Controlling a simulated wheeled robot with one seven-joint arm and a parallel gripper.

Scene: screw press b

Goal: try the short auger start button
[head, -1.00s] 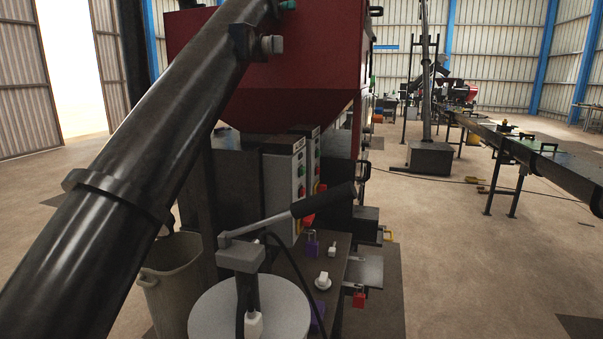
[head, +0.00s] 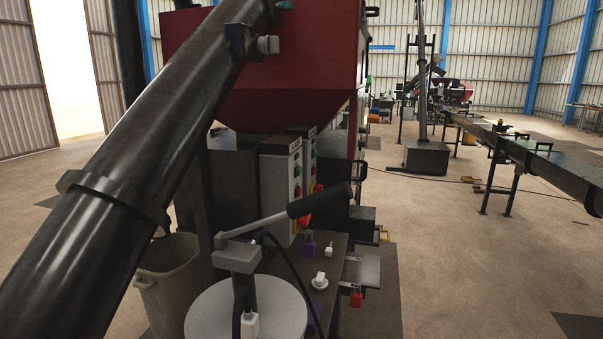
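Two narrow grey control boxes stand side by side under the red hopper (head: 262,60), near the middle of the head view. The nearer control box (head: 296,205) has a small column of buttons on its front, with green and red ones among them. The farther control box (head: 309,150) is partly hidden behind it and also shows a red button. Labels are too small to read, so I cannot tell which button is the short auger start. A black lever handle (head: 320,200) crosses in front of the lower part of the boxes. My gripper is not in view.
A large black tube (head: 130,190) slants across the left. A pale round lid (head: 245,312) with a lever post and cable stands in front. A dark bench (head: 318,262) holds small items, including a padlock. A bin (head: 170,280) stands left. Open floor (head: 450,250) lies right.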

